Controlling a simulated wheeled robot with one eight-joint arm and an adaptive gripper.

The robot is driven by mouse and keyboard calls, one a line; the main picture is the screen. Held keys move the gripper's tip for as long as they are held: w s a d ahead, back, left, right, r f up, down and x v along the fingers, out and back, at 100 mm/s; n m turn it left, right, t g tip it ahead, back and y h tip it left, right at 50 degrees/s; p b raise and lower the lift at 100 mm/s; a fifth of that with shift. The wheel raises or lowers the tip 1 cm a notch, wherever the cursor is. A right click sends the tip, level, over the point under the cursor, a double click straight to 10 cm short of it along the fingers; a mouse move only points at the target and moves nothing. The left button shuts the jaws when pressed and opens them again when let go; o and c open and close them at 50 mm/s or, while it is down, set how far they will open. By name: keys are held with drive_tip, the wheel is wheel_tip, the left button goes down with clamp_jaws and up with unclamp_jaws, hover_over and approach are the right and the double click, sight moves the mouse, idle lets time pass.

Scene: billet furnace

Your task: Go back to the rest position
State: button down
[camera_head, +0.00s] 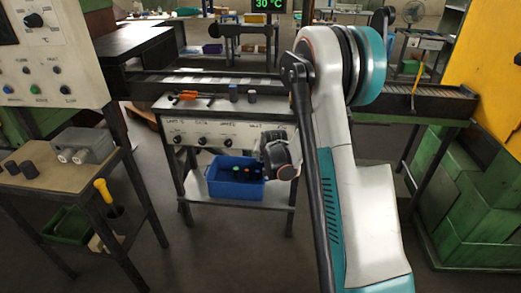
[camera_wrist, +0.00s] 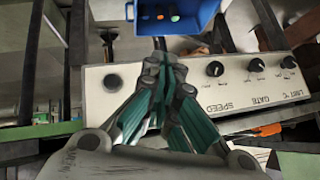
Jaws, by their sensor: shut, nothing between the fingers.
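My gripper (camera_wrist: 163,70) is shut and empty in the wrist view, its teal-sided fingers together. It is in front of the pale control panel (camera_wrist: 135,83), which has black knobs and shows upside down. A blue bin (camera_wrist: 208,22) is at the top of that view, beyond the fingertips, with small coloured pieces in it. In the head view my arm rises at right of centre and bends over, with its dark wrist end beside the panel (camera_head: 218,135). The blue bin (camera_head: 237,190) sits on the shelf below the panel. My fingertips are not clearly visible there.
An orange-handled tool (camera_head: 188,95) and short dark cylinders (camera_head: 252,96) lie on top of the panel stand. A bench with a grey box (camera_head: 84,144) is on the left. A roller conveyor (camera_head: 430,100) runs behind. Green blocks (camera_head: 470,205) stand at right.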

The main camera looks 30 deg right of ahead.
drive_tip(key=shift+s+a+r, duration=0.1)
drive_tip(key=shift+s+a, duration=0.05)
drive_tip(key=shift+s, duration=0.35)
drive_tip(key=s+a+r+n+y, duration=0.1)
drive_tip(key=s+a+r+n, duration=0.1)
drive_tip(key=s+a+r, duration=0.55)
drive_tip(key=s+a+r+n, duration=0.2)
drive_tip(key=s+a+r, duration=0.3)
drive_tip(key=s+r, duration=0.5)
drive_tip(key=s+a+r+n, duration=0.2)
drive_tip(key=s+a, duration=0.2)
drive_tip(key=s, duration=0.5)
drive_tip(key=s+a+r+n+g+y, duration=0.1)
drive_tip(key=s+a+n, duration=0.1)
drive_tip(key=s, duration=0.8)
drive_tip(key=shift+a+r, duration=0.35)
drive_tip(key=shift+a, duration=0.5)
drive_tip(key=shift+s, duration=0.1)
